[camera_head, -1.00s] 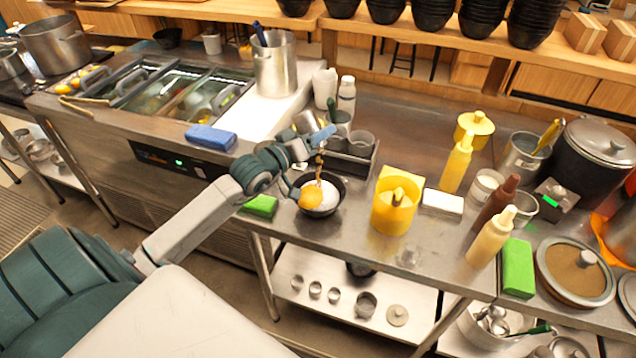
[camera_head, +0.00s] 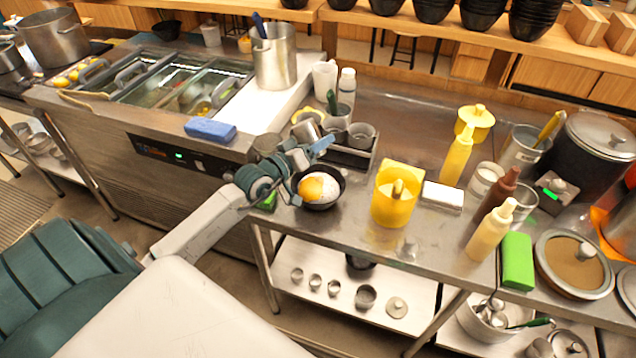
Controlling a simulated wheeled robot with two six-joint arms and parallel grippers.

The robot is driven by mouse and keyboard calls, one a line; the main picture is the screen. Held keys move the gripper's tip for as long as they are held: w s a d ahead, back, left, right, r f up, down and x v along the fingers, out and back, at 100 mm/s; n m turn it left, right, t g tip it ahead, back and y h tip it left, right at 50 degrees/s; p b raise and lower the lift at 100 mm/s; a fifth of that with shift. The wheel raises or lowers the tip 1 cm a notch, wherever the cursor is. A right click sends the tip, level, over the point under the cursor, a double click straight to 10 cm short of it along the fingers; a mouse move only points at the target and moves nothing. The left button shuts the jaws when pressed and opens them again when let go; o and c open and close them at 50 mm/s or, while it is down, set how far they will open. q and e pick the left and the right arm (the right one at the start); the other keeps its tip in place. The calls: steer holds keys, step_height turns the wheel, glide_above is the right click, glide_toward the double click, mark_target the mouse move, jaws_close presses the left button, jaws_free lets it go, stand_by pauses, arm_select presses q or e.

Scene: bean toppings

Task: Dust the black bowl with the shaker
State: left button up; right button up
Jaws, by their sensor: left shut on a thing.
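The black bowl (camera_head: 322,206) stands near the front edge of the steel counter and holds white food with an orange-yellow patch on it. My left gripper (camera_head: 318,146) is above and behind the bowl, slightly left of its middle. It is shut on the metal shaker (camera_head: 306,131), a small silver cylinder that looks tilted. The gripper hides part of the shaker. No falling dust can be made out. My right gripper is not in view.
A dark rack (camera_head: 350,161) with metal cups is just behind the bowl. A yellow container (camera_head: 395,205) stands to its right, and a green block (camera_head: 268,201) lies to its left. Several sauce bottles stand farther right. A blue block (camera_head: 210,132) lies on the left counter.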

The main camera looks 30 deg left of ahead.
mark_target(318, 131)
arm_select(q)
steer(key=shift+r, duration=0.15)
steer(key=shift+w+r, duration=0.1)
steer(key=shift+r, duration=2.4)
step_height(318, 131, down, 5)
steer(key=shift+f, duration=0.1)
